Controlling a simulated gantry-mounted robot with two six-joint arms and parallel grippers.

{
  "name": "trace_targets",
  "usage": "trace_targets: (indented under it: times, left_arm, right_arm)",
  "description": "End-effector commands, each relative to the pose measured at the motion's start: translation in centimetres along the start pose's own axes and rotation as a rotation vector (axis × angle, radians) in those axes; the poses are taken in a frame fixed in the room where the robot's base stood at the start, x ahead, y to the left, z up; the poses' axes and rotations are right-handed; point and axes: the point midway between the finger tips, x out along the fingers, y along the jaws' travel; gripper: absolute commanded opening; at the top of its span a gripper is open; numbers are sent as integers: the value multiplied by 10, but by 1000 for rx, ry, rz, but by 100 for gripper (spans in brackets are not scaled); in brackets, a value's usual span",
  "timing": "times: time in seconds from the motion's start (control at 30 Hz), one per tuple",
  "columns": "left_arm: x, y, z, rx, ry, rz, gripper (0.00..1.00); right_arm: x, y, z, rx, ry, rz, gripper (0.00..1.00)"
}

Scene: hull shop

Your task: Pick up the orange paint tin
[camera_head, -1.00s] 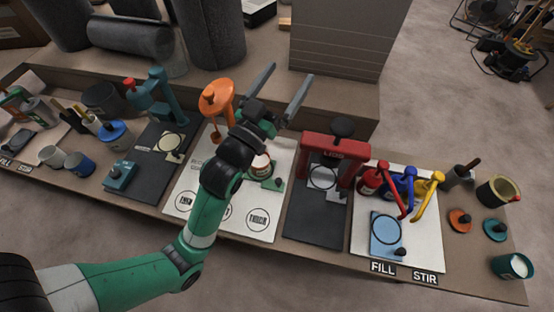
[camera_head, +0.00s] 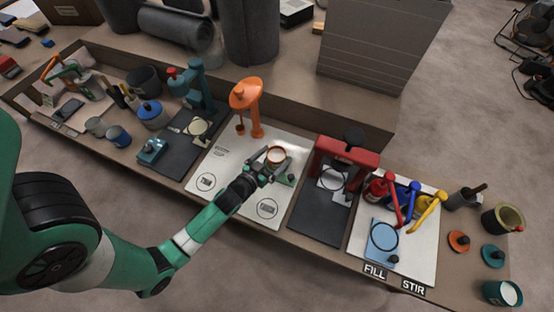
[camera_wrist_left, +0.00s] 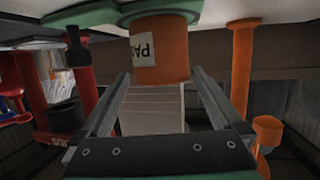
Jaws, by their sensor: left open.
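The orange paint tin (camera_head: 276,157) stands on the white board beside the orange stand. In the left wrist view the tin (camera_wrist_left: 165,58) is upside down in the picture, orange with a white label. My left gripper (camera_head: 269,163) is low at the tin, its two fingers open on either side of it. In the wrist view the tin sits between the fingertips, with a gap visible on each side. My right gripper is not in view.
The orange stand (camera_head: 248,97) rises just behind the tin, and the red press (camera_head: 345,155) stands to its right. Blue, red and yellow levers, cups and a teal press (camera_head: 195,85) crowd the rest of the bench. The white board's front area is fairly clear.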

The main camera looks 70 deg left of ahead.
Motion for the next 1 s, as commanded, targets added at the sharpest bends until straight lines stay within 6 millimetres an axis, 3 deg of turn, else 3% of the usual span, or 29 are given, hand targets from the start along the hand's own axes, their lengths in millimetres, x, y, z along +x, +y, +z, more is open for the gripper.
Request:
trace_targets:
  times: [0.17,0.43,0.7,1.0]
  left_arm:
    - [6,0,1,0,0,0,100]
    - [49,-3,7,0,1,-1,100]
    - [54,-3,4,1,0,0,100]
    - [54,-3,4,0,0,0,48]
  right_arm:
    - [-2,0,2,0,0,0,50]
    - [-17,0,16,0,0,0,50]
    - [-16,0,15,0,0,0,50]
    - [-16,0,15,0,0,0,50]
